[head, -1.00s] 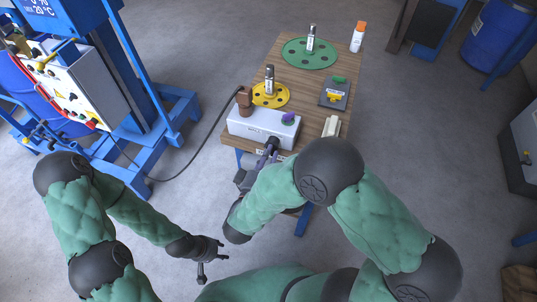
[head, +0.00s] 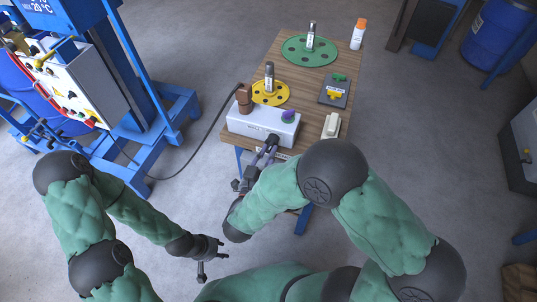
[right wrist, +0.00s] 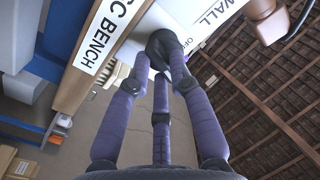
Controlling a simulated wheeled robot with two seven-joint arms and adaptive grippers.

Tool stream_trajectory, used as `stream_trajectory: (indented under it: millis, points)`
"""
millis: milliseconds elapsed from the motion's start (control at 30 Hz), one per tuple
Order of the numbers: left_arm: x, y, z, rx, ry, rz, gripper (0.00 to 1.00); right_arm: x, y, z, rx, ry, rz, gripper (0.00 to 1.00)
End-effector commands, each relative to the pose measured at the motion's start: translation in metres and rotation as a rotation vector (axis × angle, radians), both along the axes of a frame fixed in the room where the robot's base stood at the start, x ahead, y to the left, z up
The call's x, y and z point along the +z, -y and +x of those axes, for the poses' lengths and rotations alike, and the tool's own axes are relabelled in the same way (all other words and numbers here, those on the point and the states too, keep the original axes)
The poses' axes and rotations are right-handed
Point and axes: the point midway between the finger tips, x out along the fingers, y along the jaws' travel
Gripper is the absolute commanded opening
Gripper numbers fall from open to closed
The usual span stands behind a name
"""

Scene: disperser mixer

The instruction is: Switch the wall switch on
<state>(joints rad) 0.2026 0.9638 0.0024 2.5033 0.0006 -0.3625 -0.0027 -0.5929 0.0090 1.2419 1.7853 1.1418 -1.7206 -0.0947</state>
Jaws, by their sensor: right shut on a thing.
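The wall switch is a pale grey box (head: 262,124) at the near end of the wooden bench (head: 315,69). A black rotary knob (right wrist: 168,44) sits on its front face. Partly hidden lettering reading "WALL" and "OFF" shows on the box in the right wrist view. My right gripper (head: 268,150) is at this front face; in the right wrist view its purple fingers (right wrist: 160,75) are closed around the black knob. The knob's exact setting is hidden by the fingers. My left gripper (head: 213,257) is empty, fingers spread, low over the floor.
A brown plug (head: 244,97) with a dark cable stands at the box's left. A purple-green knob (head: 288,117) is on its top. Yellow (head: 270,93) and green (head: 309,51) discs lie behind. A white block (head: 331,125) sits right. A blue-framed machine (head: 150,75) stands left.

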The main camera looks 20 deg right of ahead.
Motion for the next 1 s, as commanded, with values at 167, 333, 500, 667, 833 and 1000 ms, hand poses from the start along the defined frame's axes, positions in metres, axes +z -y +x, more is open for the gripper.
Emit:
stream_trajectory:
  millis: [167,333,500,667,833,1000]
  points:
    - [-0.008,0.000,0.000,0.000,0.000,0.000,0.40,-0.002,0.000,0.000,0.000,0.090,0.133,0.00]
    - [-0.014,0.000,0.000,0.000,0.000,0.000,0.40,-0.002,-0.001,0.000,0.001,0.164,0.243,0.00]
    - [-0.018,0.000,0.000,0.000,0.000,0.000,0.40,-0.002,-0.001,0.001,0.001,0.222,0.327,0.00]
    - [-0.021,0.000,0.000,0.000,0.000,0.000,0.40,-0.002,-0.001,0.001,0.000,0.256,0.380,0.00]
    - [-0.022,0.000,0.000,0.000,0.000,0.000,0.40,-0.002,-0.001,0.001,0.000,0.277,0.409,0.00]
    - [-0.023,0.000,0.000,0.000,0.000,0.000,0.40,-0.002,-0.001,0.001,0.000,0.283,0.419,0.00]
